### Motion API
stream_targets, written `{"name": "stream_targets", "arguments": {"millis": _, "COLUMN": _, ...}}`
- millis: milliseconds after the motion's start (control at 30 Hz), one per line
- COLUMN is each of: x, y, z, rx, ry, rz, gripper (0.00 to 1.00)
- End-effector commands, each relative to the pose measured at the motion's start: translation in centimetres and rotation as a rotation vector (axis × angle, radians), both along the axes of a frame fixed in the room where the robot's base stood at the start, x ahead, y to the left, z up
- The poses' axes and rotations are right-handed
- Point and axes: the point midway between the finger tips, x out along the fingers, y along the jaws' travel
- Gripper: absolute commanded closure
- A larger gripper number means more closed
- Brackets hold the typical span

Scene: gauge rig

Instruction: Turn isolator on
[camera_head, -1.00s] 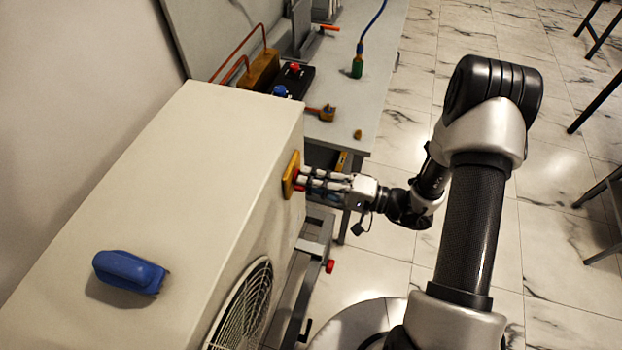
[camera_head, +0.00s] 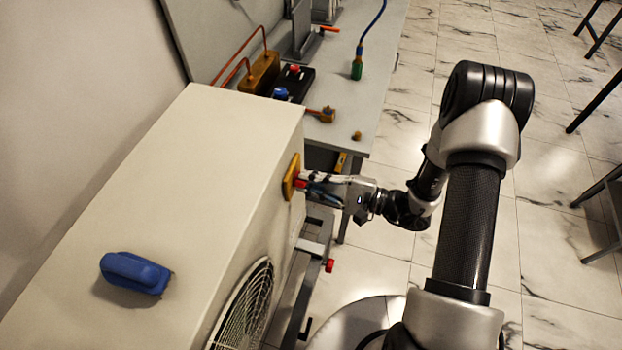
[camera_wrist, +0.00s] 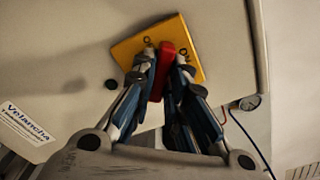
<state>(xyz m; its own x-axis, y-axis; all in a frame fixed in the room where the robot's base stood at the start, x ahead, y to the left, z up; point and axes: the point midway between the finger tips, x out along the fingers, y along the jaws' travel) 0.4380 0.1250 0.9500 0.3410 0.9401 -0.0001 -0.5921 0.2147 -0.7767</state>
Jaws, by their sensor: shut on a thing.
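The isolator is a yellow plate (camera_head: 291,177) with a red handle on the side of the beige unit (camera_head: 200,170). In the wrist view the yellow plate (camera_wrist: 128,50) appears tilted, and the red handle (camera_wrist: 168,58) stands between my fingertips. My gripper (camera_head: 305,182) reaches in from the right. In the wrist view my gripper (camera_wrist: 165,62) is shut on the red handle, with a finger on each side. In the head view the fingers hide most of the handle.
A blue object (camera_head: 135,272) lies on top of the unit. Its fan grille (camera_head: 243,305) is below the isolator. Behind stands a grey bench (camera_head: 350,110) with a manifold (camera_head: 290,80), a green-ended hose (camera_head: 357,65) and brass fittings. A round gauge (camera_wrist: 249,102) shows in the wrist view.

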Motion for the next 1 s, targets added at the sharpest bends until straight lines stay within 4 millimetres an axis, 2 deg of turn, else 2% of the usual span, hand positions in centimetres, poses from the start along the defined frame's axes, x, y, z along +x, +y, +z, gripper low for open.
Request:
{"name": "stream_targets", "arguments": {"millis": 600, "x": -0.02, "y": 0.01, "z": 0.13, "rx": 0.197, "ry": 0.543, "rz": 0.000, "gripper": 1.00}}
{"name": "stream_targets", "arguments": {"millis": 1000, "x": 0.00, "y": 0.00, "z": 0.06, "rx": 0.283, "ry": 0.781, "rz": 0.000, "gripper": 1.00}}
